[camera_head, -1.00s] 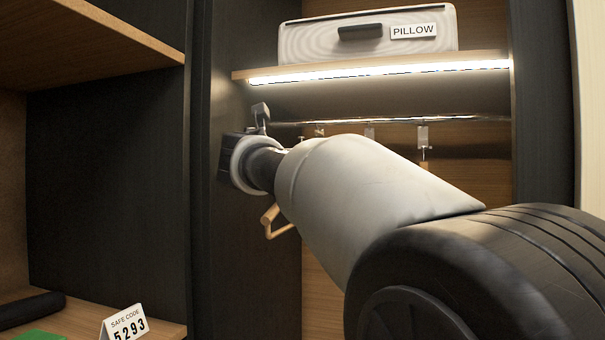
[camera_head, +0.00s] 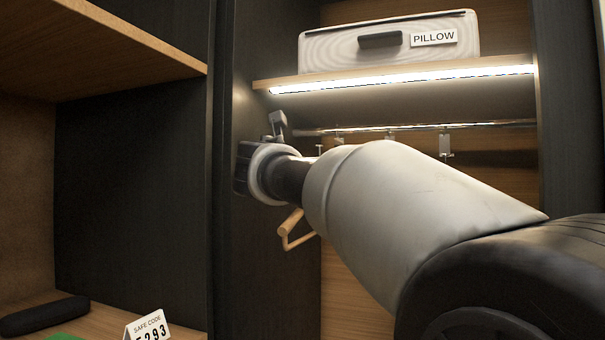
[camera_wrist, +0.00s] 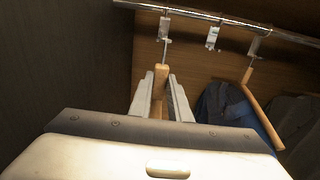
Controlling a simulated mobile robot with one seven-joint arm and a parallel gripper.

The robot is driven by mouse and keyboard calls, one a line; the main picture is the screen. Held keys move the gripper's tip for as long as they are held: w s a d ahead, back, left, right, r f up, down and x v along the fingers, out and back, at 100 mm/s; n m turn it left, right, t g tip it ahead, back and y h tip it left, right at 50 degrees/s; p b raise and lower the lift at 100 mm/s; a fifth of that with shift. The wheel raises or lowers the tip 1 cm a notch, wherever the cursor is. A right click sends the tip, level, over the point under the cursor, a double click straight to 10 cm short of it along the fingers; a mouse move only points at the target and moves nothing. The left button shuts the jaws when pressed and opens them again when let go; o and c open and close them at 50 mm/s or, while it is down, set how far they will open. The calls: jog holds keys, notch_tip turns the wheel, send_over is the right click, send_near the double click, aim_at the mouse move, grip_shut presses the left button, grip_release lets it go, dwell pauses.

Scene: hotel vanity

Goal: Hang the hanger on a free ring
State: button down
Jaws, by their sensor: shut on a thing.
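My gripper (camera_wrist: 160,92) is shut on a wooden hanger (camera_wrist: 160,80), with one finger on each side of its wooden part. In the wrist view the thin stem of this hanger rises to the lower end of the left ring (camera_wrist: 163,28) on the rail. I cannot tell whether it is joined to that ring or only in front of it. In the head view my arm hides the gripper, and a bent wooden end of the hanger (camera_head: 290,232) shows below it. The middle ring (camera_wrist: 212,38) looks empty. The right ring (camera_wrist: 254,44) bears another wooden hanger (camera_wrist: 263,118).
The metal rail (camera_wrist: 220,18) runs under a lit shelf (camera_head: 400,76) that holds a pillow box (camera_head: 390,45). Dark clothes (camera_wrist: 222,104) hang at the right in the wrist view. A dark side panel (camera_head: 270,60) stands close to my wrist on the left.

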jog(key=shift+b+v, duration=0.8)
jog(key=shift+v, duration=2.7)
